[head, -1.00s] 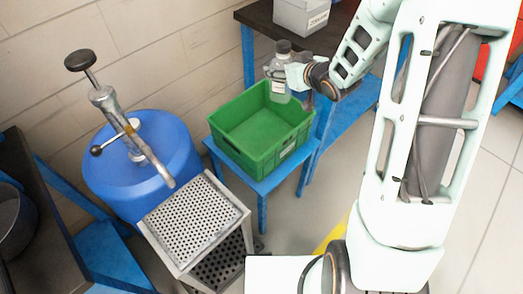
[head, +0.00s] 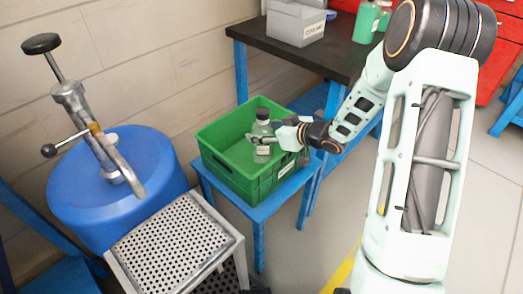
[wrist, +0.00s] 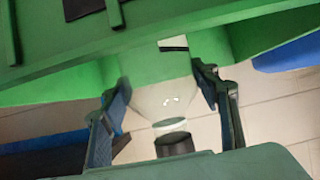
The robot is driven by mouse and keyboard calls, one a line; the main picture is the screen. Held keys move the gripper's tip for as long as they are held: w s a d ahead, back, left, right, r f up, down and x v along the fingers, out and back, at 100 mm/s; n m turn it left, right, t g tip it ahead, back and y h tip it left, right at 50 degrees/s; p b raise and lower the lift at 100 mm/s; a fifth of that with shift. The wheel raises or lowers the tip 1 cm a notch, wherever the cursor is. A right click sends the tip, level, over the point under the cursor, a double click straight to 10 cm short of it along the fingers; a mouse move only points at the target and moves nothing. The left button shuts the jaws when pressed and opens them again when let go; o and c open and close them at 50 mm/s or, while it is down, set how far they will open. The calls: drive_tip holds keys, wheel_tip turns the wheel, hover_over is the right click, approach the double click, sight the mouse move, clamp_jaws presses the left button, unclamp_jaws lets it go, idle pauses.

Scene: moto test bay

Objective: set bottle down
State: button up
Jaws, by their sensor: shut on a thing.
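The clear bottle (head: 262,151) with a dark cap is upright in the head view, its lower part seen against the inside of the green crate (head: 228,170). My gripper (head: 268,139) comes in from the right and is shut on the bottle around its upper body. In the wrist view the bottle (wrist: 165,97) sits between the two fingers (wrist: 162,95), its dark cap toward the camera. Whether the bottle's base touches the crate floor is hidden.
The crate stands on a low blue stand (head: 258,215). A blue drum (head: 105,195) with a hand pump and a perforated metal stand (head: 175,240) are at left. Behind, a dark-topped table (head: 330,55) holds a grey box (head: 296,24) and green bottles (head: 366,24).

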drive_tip(key=shift+f+b, duration=0.75)
drive_tip(key=shift+f, duration=1.6)
drive_tip(key=shift+f, duration=0.15)
drive_tip(key=o, duration=1.1)
drive_tip(key=shift+r, duration=0.3)
drive_tip(key=shift+p+v, duration=1.75)
drive_tip(key=shift+v, duration=4.2)
